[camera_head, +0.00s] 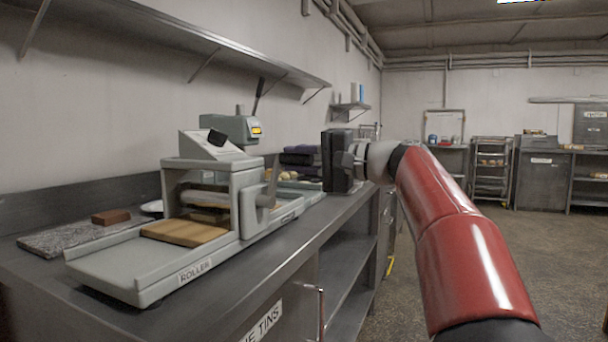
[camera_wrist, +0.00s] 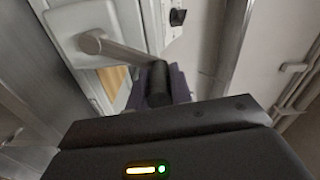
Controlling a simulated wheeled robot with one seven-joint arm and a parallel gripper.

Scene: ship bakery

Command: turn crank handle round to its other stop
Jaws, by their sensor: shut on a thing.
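The crank handle (camera_wrist: 158,84) is a black grip at the end of a grey metal arm that runs from a round hub at upper left in the wrist view. In the head view the crank arm (camera_head: 272,180) stands nearly upright on the near side of the grey roller machine (camera_head: 250,212). My gripper (camera_head: 338,162) is to the right of the crank, its dark body facing the machine.
A wooden board (camera_head: 185,232) lies on the roller's bed. A brown block (camera_head: 110,217) rests on a speckled slab (camera_head: 70,238) at left. The floor at right is open.

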